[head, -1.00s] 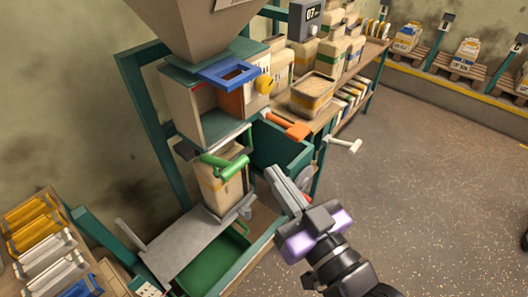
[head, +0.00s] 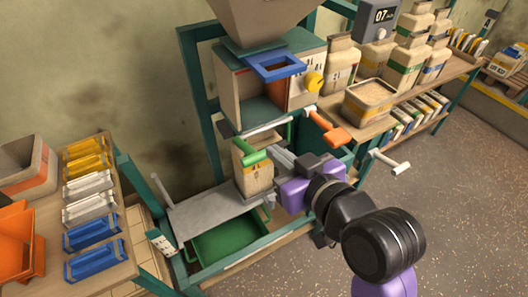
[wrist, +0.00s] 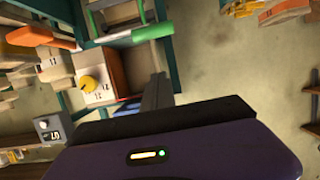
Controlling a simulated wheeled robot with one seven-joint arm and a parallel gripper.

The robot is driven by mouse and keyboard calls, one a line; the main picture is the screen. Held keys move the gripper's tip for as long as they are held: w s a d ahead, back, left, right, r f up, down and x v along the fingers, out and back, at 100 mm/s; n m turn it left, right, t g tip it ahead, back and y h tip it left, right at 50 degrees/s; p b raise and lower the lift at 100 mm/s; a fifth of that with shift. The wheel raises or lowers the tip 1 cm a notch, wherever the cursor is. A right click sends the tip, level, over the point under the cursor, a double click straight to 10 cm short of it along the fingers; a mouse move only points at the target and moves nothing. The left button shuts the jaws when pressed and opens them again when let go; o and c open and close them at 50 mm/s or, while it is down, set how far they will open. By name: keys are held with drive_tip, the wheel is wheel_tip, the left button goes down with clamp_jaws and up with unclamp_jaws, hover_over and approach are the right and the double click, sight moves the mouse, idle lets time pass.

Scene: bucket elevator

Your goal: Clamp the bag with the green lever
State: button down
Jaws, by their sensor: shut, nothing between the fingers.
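The green lever (head: 254,151) sticks out at the front of the machine, below the box with the blue handle. It also shows at the top of the wrist view (wrist: 152,33). The paper bag (head: 257,181) stands upright under the lever on a grey shelf, its top partly hidden by the lever. My gripper (head: 274,154) is shut and empty. In the head view its fingertips are just right of the green lever, close to it; whether they touch cannot be told.
An orange lever (head: 327,128) and a white lever (head: 390,162) stick out to the right. A blue handle (head: 276,66) and yellow knob (head: 314,82) are above. A green tray (head: 228,238) lies below. Open floor lies right.

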hover_over(262, 155)
drive_tip(key=s, duration=0.2)
wheel_tip(262, 155, down, 2)
drive_tip(key=shift+d+f+p, duration=0.15)
drive_tip(key=shift+f+p, duration=0.15)
drive_tip(key=shift+f, duration=1.75)
wheel_tip(262, 155, down, 11)
drive_tip(key=s+d+t+y+b, duration=0.1)
drive_tip(key=t+y+b, duration=0.3)
drive_tip(key=b, duration=2.7)
drive_tip(key=shift+s+d+f+t, duration=0.25)
drive_tip(key=shift+s+t, duration=0.3)
drive_tip(key=shift+t, duration=0.35)
drive_tip(key=shift+b, duration=0.55)
drive_tip(key=shift+r, duration=0.1)
